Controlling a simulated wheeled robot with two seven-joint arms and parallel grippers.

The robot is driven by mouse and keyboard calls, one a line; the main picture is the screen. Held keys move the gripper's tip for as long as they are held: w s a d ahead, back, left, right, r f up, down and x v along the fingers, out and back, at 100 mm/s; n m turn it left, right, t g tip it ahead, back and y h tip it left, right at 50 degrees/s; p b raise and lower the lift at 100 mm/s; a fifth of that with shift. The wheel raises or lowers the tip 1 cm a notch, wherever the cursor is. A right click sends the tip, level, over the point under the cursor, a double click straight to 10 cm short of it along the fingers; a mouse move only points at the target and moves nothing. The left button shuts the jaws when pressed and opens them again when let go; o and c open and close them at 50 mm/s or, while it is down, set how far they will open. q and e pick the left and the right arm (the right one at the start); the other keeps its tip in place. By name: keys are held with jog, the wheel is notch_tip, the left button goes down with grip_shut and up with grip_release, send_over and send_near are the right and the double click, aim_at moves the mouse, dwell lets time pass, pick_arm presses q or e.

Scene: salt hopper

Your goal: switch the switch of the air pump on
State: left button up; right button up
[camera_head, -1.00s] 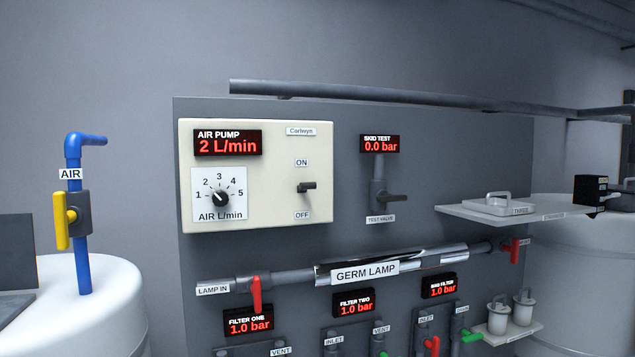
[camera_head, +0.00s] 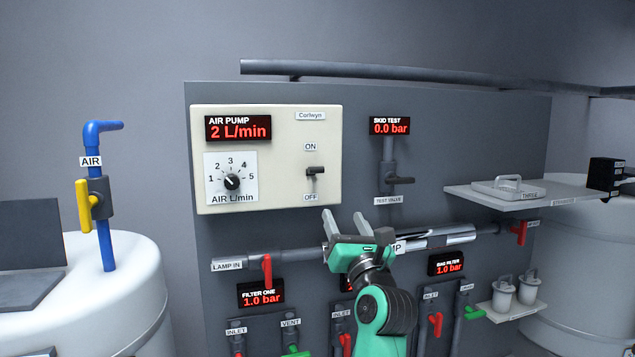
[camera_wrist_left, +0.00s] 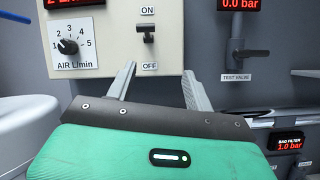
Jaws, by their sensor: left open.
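The air pump panel (camera_head: 275,185) is a cream box with a red display reading 2 L/min and a black dial. Its dark toggle switch (camera_head: 315,171) sits between the ON label above and the OFF label below. The switch also shows in the left wrist view (camera_wrist_left: 149,34), beyond and above the fingers. My left gripper (camera_head: 345,217) is open and empty, a little below the panel's lower right corner, its fingers pointing up. In the left wrist view its two fingers (camera_wrist_left: 160,82) are apart, with the OFF label seen between them. My right gripper is not in view.
The germ lamp tube (camera_head: 455,238) runs behind my left gripper. The test valve (camera_head: 392,180) stands right of the air pump panel. A shelf (camera_head: 530,194) juts out at the right. A red lamp-in valve handle (camera_head: 267,272) is below left of the gripper.

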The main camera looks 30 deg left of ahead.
aim_at(317, 171)
pick_arm(q)
notch_tip(317, 171, up, 4)
jog(key=s+a+n, duration=0.1)
jog(key=s+n, duration=0.1)
jog(key=n, duration=0.1)
jog(key=shift+m+g, duration=0.3)
jog(key=p+x, duration=0.7)
jog(key=x, duration=0.5)
jog(key=shift+w+a+p, duration=0.1)
jog(key=shift+a+p, duration=0.05)
jog(key=shift+p, duration=0.15)
jog(key=shift+w+a, duration=0.3)
jog(key=shift+a, duration=0.15)
